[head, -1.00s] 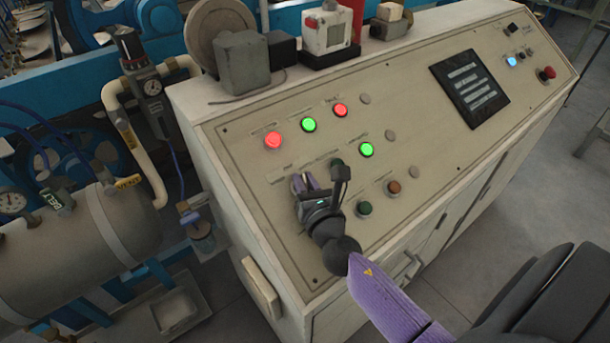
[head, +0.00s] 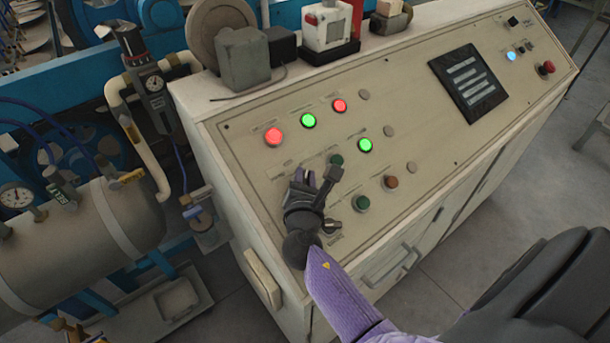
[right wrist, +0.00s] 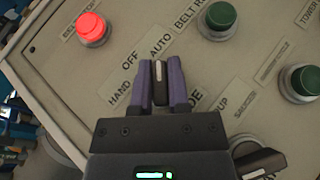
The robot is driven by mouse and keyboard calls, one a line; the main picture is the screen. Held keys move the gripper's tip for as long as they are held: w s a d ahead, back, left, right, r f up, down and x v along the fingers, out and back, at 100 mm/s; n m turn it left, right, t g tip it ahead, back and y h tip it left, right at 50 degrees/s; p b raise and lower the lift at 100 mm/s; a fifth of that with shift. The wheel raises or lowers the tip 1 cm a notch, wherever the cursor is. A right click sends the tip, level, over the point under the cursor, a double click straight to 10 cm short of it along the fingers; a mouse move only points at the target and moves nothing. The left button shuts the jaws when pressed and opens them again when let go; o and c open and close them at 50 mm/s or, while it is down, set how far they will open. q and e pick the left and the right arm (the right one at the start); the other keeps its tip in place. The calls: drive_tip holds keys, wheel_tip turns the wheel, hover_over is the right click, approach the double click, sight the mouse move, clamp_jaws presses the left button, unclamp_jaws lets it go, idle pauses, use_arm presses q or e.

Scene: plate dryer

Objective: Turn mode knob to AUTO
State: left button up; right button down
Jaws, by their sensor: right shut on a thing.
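The mode knob (right wrist: 159,88) is a black bar with a white line. In the right wrist view it stands between the two purple fingers of my right gripper (right wrist: 160,80). The fingers are shut on its sides. Its white line points up the picture, towards the AUTO label (right wrist: 160,42). The OFF label (right wrist: 130,60) and HAND label (right wrist: 120,92) lie to its left. In the head view my right gripper (head: 306,177) is down at the panel's lower left, and its fingers hide the knob. My left gripper is not in view.
The sloped beige panel (head: 250,160) carries a lit red lamp (head: 273,137), lit green lamps and a dark screen (head: 468,85). A tank (head: 100,230) stands left.

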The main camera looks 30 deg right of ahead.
drive_tip(key=c, duration=0.7)
unclamp_jaws()
drive_tip(key=shift+o, duration=0.5)
drive_tip(key=v, duration=0.9)
drive_tip(key=shift+s+a+p, duration=0.1)
drive_tip(key=shift+p, duration=0.2)
drive_tip(key=shift+s+a, duration=0.2)
drive_tip(key=shift+s, duration=0.05)
